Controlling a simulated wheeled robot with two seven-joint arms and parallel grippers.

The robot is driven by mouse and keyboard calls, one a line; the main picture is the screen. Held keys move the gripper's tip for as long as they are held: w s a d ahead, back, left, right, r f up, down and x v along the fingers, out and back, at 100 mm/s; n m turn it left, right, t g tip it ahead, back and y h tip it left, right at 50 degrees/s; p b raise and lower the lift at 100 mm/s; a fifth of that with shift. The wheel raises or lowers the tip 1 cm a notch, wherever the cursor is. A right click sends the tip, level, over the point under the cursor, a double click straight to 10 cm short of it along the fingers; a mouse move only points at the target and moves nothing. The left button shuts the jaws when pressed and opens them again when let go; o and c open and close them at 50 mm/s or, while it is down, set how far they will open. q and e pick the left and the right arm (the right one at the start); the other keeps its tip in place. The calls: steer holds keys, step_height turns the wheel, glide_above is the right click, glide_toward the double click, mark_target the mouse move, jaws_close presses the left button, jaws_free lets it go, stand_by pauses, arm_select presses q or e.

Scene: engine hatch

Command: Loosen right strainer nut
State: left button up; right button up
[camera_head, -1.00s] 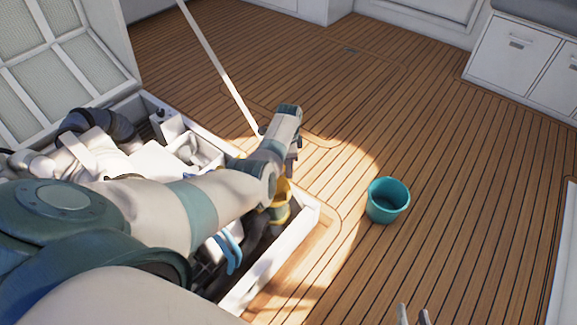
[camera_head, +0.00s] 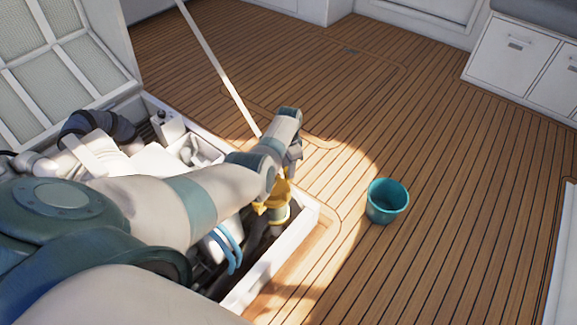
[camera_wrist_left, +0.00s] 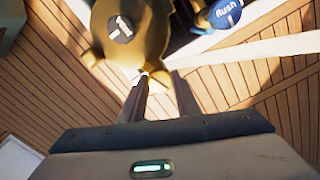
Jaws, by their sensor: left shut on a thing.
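A brass-yellow strainer (camera_head: 279,212) stands in the right corner of the open engine hatch. My left gripper (camera_head: 291,158) is above it, with its fingers mostly hidden in the head view. In the left wrist view the brass strainer top (camera_wrist_left: 128,48) carries a dark round label with a white mark. My left gripper's fingers (camera_wrist_left: 160,82) reach its edge and are shut on a part there, which I take to be the strainer nut. The nut's own shape is hard to make out between the fingers. My right gripper is not in view.
The white hatch rim (camera_head: 270,262) borders the strainer. Blue hoses (camera_head: 229,248) lie left of it. A round blue "flush" tag (camera_wrist_left: 226,12) is close by. A teal bucket (camera_head: 387,201) stands on the wooden deck. A thin pale pole (camera_head: 218,67) slants behind my gripper.

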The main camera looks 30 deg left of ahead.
arm_select(q)
steer(key=n, duration=0.3)
steer(key=shift+p, duration=0.3)
steer(key=n, duration=0.2)
steer(key=shift+n, duration=0.3)
steer(key=n+p, duration=0.1)
steer(key=n, duration=0.5)
steer(key=shift+n, duration=1.2)
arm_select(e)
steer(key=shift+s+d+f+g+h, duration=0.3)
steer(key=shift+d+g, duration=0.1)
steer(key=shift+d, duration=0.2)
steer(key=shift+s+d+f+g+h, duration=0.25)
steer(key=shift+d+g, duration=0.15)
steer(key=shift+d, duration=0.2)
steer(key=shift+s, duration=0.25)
arm_select(q)
steer(key=o, duration=1)
steer(key=shift+o, duration=0.2)
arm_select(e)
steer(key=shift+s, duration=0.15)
